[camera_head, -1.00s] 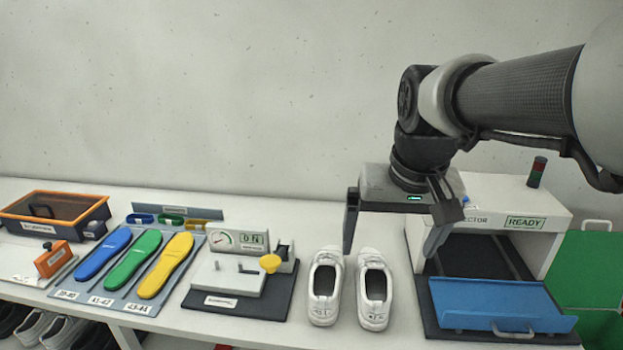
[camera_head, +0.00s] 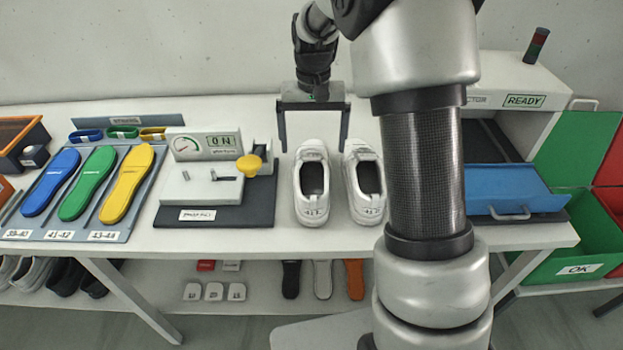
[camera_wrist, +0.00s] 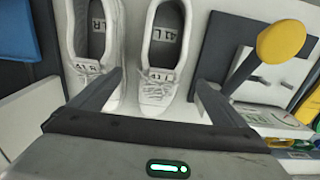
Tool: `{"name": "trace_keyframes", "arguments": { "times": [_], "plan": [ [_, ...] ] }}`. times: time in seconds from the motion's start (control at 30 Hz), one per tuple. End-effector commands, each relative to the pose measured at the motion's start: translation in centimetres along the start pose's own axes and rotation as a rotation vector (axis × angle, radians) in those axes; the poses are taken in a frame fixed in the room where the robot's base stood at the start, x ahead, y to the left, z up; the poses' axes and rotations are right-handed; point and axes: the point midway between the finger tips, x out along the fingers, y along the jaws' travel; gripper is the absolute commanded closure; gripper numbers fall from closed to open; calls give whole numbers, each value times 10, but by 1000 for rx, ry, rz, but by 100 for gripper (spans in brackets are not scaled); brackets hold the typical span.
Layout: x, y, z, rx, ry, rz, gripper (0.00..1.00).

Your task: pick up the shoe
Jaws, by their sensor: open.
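Two white lace-up shoes stand side by side on the white table. The left shoe (camera_head: 311,181) has its heel toward me; in the wrist view this shoe (camera_wrist: 163,50) shows a "41 L" label. The right shoe (camera_head: 363,185) is partly hidden by my arm; it also shows in the wrist view (camera_wrist: 95,45) with a "41 R" label. My gripper (camera_head: 313,146) is open and empty at the toe end of the left shoe. Its two fingers (camera_wrist: 160,82) lie on either side of that shoe's laces in the wrist view. I cannot tell their exact height.
A gauge fixture with a yellow knob (camera_head: 249,166) stands close left of the shoes. Coloured insoles (camera_head: 126,184) lie farther left. An inspection box (camera_head: 520,85) with a blue flap (camera_head: 513,191) and a green bin (camera_head: 575,235) are at the right.

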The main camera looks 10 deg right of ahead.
Motion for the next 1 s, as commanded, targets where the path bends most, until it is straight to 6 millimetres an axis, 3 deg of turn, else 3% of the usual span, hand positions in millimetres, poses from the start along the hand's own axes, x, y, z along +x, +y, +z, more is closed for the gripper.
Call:
{"name": "trace_keyframes", "arguments": {
  "times": [0.1,0.37,0.7,1.0],
  "plan": [
    [24,0,0,0,-2,0,4],
    [44,0,0,0,-1,0,4],
    [88,-2,-4,0,-1,0,4],
    [92,-2,-4,0,1,-1,4]
  ]
}}
